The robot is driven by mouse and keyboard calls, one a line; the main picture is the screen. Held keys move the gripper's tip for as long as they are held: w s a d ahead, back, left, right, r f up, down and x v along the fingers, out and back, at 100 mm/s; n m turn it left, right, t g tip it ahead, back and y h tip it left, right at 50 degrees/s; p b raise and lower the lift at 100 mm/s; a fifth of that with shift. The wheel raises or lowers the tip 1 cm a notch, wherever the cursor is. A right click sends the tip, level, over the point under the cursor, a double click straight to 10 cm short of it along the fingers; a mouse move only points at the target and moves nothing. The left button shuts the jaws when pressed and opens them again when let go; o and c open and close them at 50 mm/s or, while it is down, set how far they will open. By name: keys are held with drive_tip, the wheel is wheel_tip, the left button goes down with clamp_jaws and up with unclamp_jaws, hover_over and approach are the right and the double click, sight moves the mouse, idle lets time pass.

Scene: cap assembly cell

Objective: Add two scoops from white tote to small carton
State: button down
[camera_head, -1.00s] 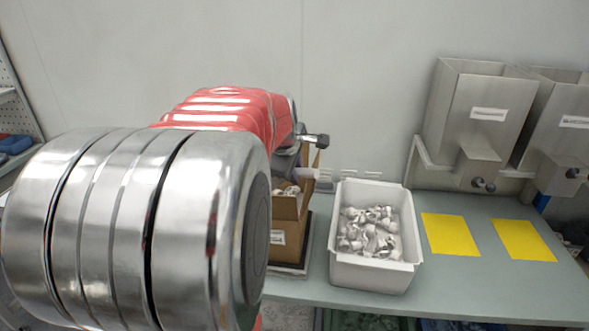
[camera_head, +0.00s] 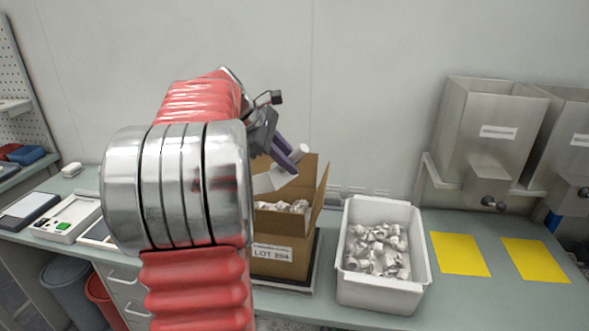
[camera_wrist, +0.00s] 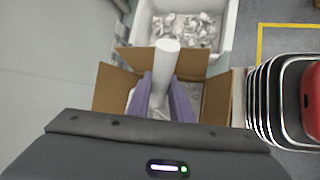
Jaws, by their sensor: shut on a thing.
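My gripper (camera_head: 288,158), with purple fingers, is shut on the white handle of a scoop (camera_head: 270,180). In the wrist view the handle (camera_wrist: 168,55) stands up between the fingers (camera_wrist: 160,92). The scoop's head is low over the open mouth of the small brown carton (camera_head: 285,268); whether it holds anything is hidden. The carton, labelled LOT 254, has raised flaps and whitish pieces inside; it also shows in the wrist view (camera_wrist: 216,98). The white tote (camera_head: 380,295) stands right of the carton, with many crumpled-looking whitish pieces in it.
The carton stands on a dark-edged flat platform (camera_head: 312,268). Two metal hoppers (camera_head: 490,130) and two yellow mats (camera_head: 460,254) are at the right. Flat devices (camera_head: 65,218) lie on the bench at the left. The wall is close behind.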

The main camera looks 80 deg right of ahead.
drive_tip(key=shift+w+d+r+n+g+y, duration=0.25)
drive_tip(key=shift+w+d+r+g, duration=0.25)
drive_tip(key=shift+w+r+g, duration=0.25)
drive_tip(key=shift+w+d+r+n+g+y, duration=0.15)
drive_tip(key=shift+w+d+r+g+y, duration=0.3)
drive_tip(key=shift+w, duration=0.35)
drive_tip(key=shift+w+d+r+n+g+y, duration=0.2)
drive_tip(key=shift+w+d+r+g, duration=0.3)
drive_tip(key=shift+w, duration=0.2)
drive_tip(key=shift+w+d+r+n+g+y, duration=0.1)
drive_tip(key=shift+w+d+r+n+g, duration=0.2)
drive_tip(key=shift+w+g, duration=0.35)
drive_tip(key=shift+t, duration=0.25)
